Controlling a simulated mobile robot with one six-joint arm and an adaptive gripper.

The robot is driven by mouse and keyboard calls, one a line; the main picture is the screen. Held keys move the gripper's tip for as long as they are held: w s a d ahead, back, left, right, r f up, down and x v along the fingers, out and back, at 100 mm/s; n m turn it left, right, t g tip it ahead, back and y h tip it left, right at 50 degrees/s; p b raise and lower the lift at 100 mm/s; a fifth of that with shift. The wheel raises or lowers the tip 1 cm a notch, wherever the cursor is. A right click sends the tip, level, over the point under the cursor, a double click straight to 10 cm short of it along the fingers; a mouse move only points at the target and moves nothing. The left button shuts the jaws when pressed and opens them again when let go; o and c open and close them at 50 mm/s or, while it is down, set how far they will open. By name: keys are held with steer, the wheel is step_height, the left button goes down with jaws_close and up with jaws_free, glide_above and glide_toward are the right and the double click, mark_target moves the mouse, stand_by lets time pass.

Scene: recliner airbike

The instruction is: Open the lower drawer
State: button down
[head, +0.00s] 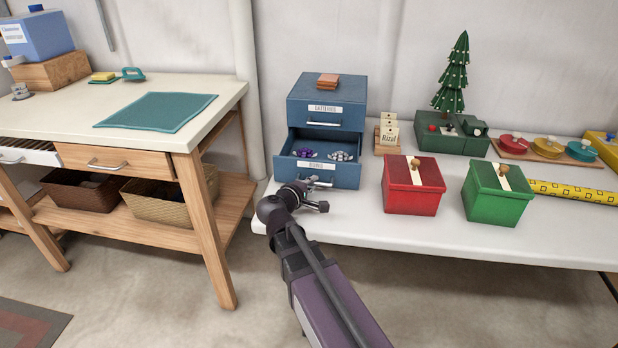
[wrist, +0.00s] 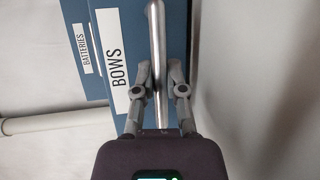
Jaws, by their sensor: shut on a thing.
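A blue two-drawer cabinet (head: 298,113) stands on the white table. Its upper drawer (head: 350,124), labelled BATTERIES, is shut. Its lower drawer (head: 347,174), labelled BOWS, is pulled out, with purple bows (head: 304,153) and silver bows (head: 341,156) showing inside. My gripper (head: 308,192) is at the front of the lower drawer. In the wrist view my gripper (wrist: 159,82) is shut on the metal bar handle (wrist: 158,38), one finger on each side, beside the BOWS label (wrist: 118,68). In the head view my gripper partly hides the handle.
A red box (head: 413,198) and a green box (head: 498,205) stand to the right of the cabinet. A small card stand (head: 388,141) is beside it. A wooden workbench (head: 225,92) is at the left. The floor in front of the table is clear.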

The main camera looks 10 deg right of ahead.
steer(key=shift+s+a, duration=0.15)
steer(key=shift+s, duration=0.1)
steer(key=c, duration=0.7)
jaws_free()
steer(key=shift+w, duration=0.1)
